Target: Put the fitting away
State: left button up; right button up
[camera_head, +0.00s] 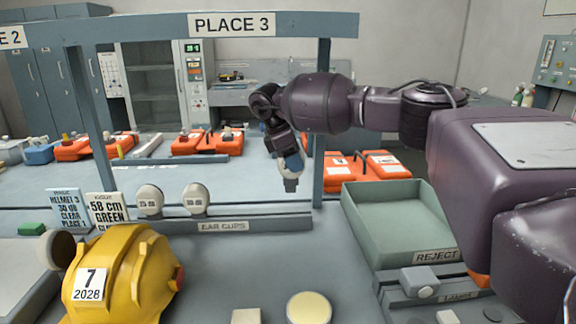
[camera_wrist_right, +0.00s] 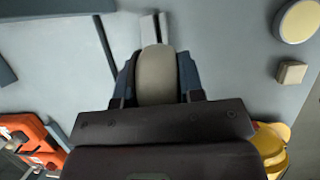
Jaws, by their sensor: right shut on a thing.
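My right gripper (camera_head: 290,178) is shut on a pale beige, rounded fitting that looks like an ear cup (camera_wrist_right: 156,75); in the head view my fingers mostly hide it. It hangs in the air near the right end of the rack labelled EAR CUPS (camera_head: 262,223). Two pale ear cups (camera_head: 150,199) (camera_head: 196,197) stand at the rack, left of my gripper, with small marks I cannot read surely. A yellow helmet (camera_head: 130,262) marked 7 2028 sits at the lower left, with a round cup (camera_head: 57,248) on its left side. My left gripper is out of view.
A green tray labelled REJECT (camera_head: 400,258) stands at the right. Two cards (camera_head: 70,210) (camera_head: 108,211) stand behind the helmet. The PLACE 3 frame (camera_head: 320,140) has a post close to my gripper. A round yellowish disc (camera_head: 309,307) and a beige block (camera_head: 246,316) lie in front.

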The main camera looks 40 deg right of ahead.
aim_at(291, 186)
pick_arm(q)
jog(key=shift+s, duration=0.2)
pick_arm(e)
jog(key=shift+d, duration=0.1)
jog(key=shift+r, duration=0.1)
jog(key=shift+r+p, duration=0.2)
jog(key=shift+p, duration=0.25)
jog(key=shift+s+f, duration=0.1)
jog(key=shift+f, duration=1.5)
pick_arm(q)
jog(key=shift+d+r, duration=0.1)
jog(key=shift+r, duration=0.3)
pick_arm(e)
jog(key=shift+f, duration=1.5)
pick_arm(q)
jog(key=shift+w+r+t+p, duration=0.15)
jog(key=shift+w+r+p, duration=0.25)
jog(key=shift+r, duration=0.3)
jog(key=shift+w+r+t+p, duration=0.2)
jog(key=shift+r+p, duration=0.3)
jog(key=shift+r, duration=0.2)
pick_arm(e)
jog(key=shift+f, duration=1.9)
